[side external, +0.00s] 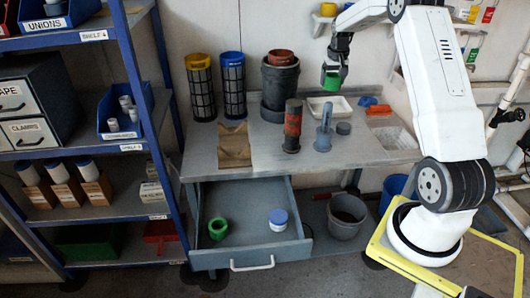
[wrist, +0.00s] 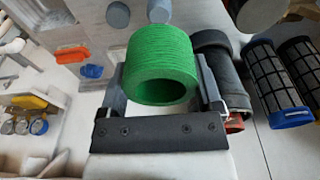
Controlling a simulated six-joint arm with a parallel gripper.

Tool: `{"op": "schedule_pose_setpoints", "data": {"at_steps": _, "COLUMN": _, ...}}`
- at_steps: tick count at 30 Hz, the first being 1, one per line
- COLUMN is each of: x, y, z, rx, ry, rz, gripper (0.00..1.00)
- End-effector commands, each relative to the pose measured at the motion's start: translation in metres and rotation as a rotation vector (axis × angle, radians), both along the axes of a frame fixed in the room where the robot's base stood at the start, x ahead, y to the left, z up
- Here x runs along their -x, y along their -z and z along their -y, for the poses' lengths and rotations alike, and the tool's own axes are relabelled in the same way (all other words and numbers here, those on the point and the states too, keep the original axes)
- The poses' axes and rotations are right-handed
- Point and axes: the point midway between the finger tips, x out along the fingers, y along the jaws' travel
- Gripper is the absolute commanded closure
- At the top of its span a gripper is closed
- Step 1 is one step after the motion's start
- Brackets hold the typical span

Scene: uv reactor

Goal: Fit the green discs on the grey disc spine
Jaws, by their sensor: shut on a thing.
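The green discs (side external: 332,81) form a ribbed, hollow stack, held in the air above the workbench. My gripper (side external: 335,70) is shut on this stack. In the wrist view, the stack (wrist: 162,55) sits between my two fingers, its round bore facing the camera. The grey disc spine (side external: 324,130) stands upright on the bench, a thin post on a wider base. The stack is above the spine and slightly to its right in the side view, clearly apart from it. I cannot surely pick out the spine in the wrist view.
A red-and-dark cylinder (side external: 292,127) stands just left of the spine, and a short grey cap (side external: 343,128) just right. The open drawer (side external: 250,247) holds a green ring-like part (side external: 218,229) and a blue-lidded jar (side external: 278,220).

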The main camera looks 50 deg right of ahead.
Motion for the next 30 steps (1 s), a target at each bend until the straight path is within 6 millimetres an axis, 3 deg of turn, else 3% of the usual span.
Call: {"op": "schedule_pose_setpoints", "data": {"at_steps": 30, "x": 0.0, "y": 0.047, "z": -0.001, "rx": -0.001, "ry": -0.001, "rz": 0.001, "gripper": 0.75}}
